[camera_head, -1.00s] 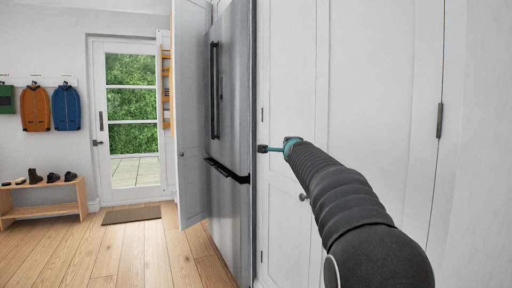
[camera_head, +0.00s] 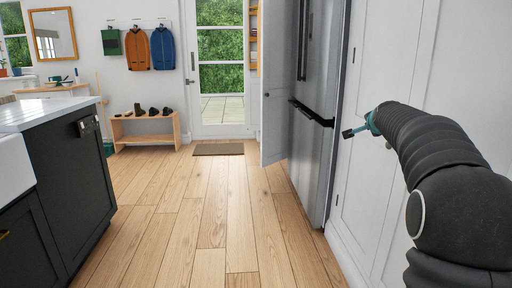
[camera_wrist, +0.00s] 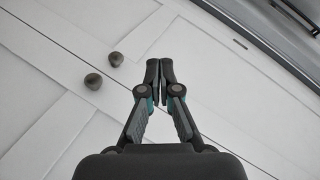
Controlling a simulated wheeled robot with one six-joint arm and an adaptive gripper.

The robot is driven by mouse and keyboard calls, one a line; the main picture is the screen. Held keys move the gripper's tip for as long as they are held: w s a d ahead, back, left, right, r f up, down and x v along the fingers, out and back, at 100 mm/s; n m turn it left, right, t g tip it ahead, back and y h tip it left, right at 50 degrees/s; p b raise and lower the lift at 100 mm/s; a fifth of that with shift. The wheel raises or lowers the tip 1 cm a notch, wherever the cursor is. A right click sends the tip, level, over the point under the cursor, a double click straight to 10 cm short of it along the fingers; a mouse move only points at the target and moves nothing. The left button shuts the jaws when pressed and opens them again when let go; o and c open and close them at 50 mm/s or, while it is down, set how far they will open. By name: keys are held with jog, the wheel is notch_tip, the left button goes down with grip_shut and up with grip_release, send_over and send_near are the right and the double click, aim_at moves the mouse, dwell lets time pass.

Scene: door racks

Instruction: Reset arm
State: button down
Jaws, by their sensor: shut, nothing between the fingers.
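My arm reaches in from the right side of the head view, covered in a dark ribbed sleeve. My gripper (camera_head: 357,130) is at its end, in front of the white cupboard doors (camera_head: 385,65). In the wrist view, my gripper (camera_wrist: 159,66) has its two dark fingers together, with nothing between them. Two dark round knobs (camera_wrist: 93,81) on the white cupboard doors show to the left of the fingers. I cannot tell how far the fingertips are from the doors.
A steel fridge (camera_head: 318,100) stands left of the cupboard. A white door panel (camera_head: 273,85) sticks out beyond it. A dark kitchen island (camera_head: 70,180) stands at the left. Wooden floor (camera_head: 205,225) lies clear between, up to a doormat (camera_head: 218,149). A low bench (camera_head: 125,135) holds shoes.

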jog(key=s+a+f+n+g+y, duration=0.1)
jog(key=s+a+f+n+g, duration=0.3)
jog(key=s+f, duration=0.45)
jog(key=s+a+f+n+g+y, duration=0.15)
jog(key=s+a+f+n, duration=0.4)
jog(key=s, duration=0.55)
jog(key=s+a+f+n+g, duration=0.1)
jog(key=s+a, duration=0.3)
jog(key=s, duration=0.6)
jog(key=s+a+f+n, duration=0.3)
jog(key=s+a+f, duration=0.1)
jog(key=s, duration=0.5)
jog(key=s+a+f+n+g+y, duration=0.1)
jog(key=s+a, duration=0.3)
jog(key=s, duration=0.6)
jog(key=shift+s+a+f+n+g, duration=0.25)
jog(key=shift+s+f+n+g, duration=0.15)
jog(key=shift+f, duration=0.45)
jog(key=shift+w, duration=0.1)
